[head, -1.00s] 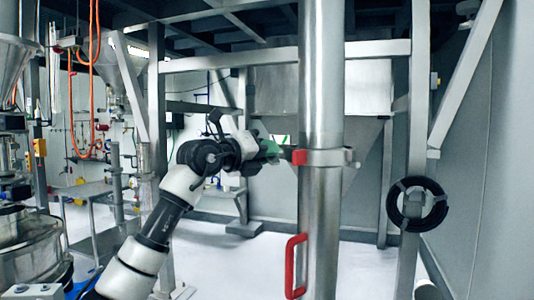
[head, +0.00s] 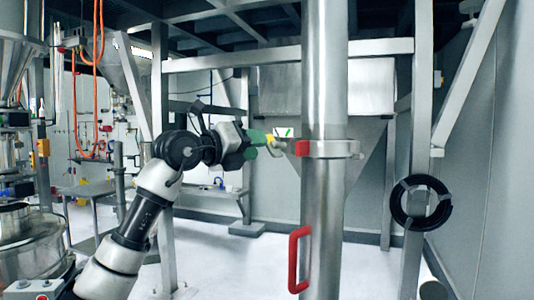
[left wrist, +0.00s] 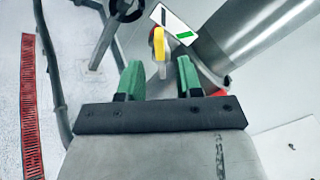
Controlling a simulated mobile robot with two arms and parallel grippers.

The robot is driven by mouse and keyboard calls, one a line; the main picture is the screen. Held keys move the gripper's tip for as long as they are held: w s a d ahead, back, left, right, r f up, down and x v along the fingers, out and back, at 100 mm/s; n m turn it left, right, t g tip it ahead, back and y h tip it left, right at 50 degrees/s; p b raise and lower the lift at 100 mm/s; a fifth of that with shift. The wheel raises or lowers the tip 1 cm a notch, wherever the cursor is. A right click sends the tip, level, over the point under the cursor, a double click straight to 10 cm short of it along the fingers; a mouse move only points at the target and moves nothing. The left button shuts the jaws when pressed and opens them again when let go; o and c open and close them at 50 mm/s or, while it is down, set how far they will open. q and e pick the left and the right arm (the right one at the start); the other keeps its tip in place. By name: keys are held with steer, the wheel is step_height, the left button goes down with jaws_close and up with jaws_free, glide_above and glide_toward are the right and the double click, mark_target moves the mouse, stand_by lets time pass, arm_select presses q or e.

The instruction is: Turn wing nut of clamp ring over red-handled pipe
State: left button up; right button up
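A tall steel pipe (head: 322,210) with a red handle (head: 293,258) stands right of centre. A clamp ring (head: 332,149) with a red block (head: 302,148) wraps around it. A yellow piece (head: 270,139), which looks like the wing nut, sticks out left of the ring. My left gripper (head: 258,138) is level with the ring, close left of the yellow piece. In the left wrist view the green fingers (left wrist: 160,64) are apart, with the yellow piece (left wrist: 159,45) at their tips, roughly between them. Contact cannot be told. My right gripper is not in view.
A steel frame post (head: 415,180) carries a black coil (head: 419,203) right of the pipe. A metal table (head: 88,188) and sifter equipment (head: 20,240) stand at left. The white floor in the middle is clear.

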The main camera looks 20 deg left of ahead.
arm_select(q)
steer(key=b+v, duration=0.1)
steer(key=v, duration=0.5)
steer(key=shift+b, duration=0.35)
